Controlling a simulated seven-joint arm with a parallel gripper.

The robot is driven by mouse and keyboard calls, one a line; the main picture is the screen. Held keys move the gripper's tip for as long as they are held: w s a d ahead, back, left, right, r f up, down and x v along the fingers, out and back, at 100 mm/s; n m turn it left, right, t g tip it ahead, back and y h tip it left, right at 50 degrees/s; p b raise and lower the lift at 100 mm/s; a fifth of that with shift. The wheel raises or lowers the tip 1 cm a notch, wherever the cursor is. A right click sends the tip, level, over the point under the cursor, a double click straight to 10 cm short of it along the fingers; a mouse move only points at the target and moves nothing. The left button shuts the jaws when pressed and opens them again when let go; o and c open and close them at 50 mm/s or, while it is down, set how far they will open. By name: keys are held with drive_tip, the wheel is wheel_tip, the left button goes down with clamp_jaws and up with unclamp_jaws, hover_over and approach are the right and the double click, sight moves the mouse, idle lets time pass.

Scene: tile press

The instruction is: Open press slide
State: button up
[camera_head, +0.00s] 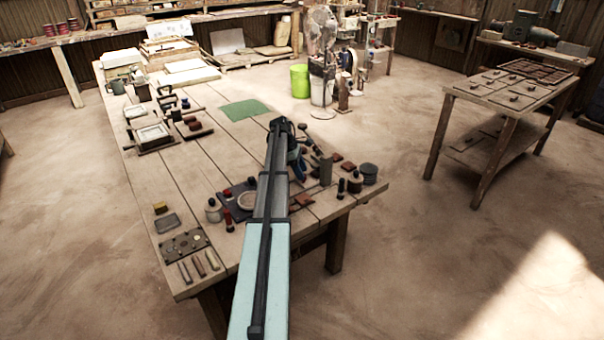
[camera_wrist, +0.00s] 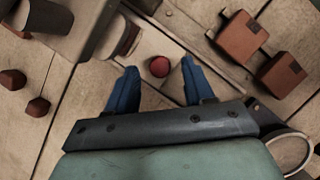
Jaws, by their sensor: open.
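In the wrist view, a round red knob (camera_wrist: 159,67) stands on a pale flat plate (camera_wrist: 150,92), which appears to be the press slide. A grey block with a round pale and dark part (camera_wrist: 122,38) is at the plate's upper left, perhaps the press body. My gripper (camera_wrist: 158,68) has its two blue fingers spread on either side of the knob, with visible gaps. I cannot tell the height of the fingertips above the plate. In the head view, my gripper (camera_head: 298,165) is over the right part of the workbench, and my arm hides much of the press there.
Reddish-brown blocks (camera_wrist: 242,37) lie right of the plate. A grey cylinder (camera_wrist: 42,16) and small dark red pieces (camera_wrist: 38,106) are on the left. The wooden workbench (camera_head: 195,175) also holds a green mat (camera_head: 245,109), jars and trays. Its middle boards are mostly clear.

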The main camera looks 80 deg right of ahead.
drive_tip(key=shift+x, duration=0.75)
clamp_jaws()
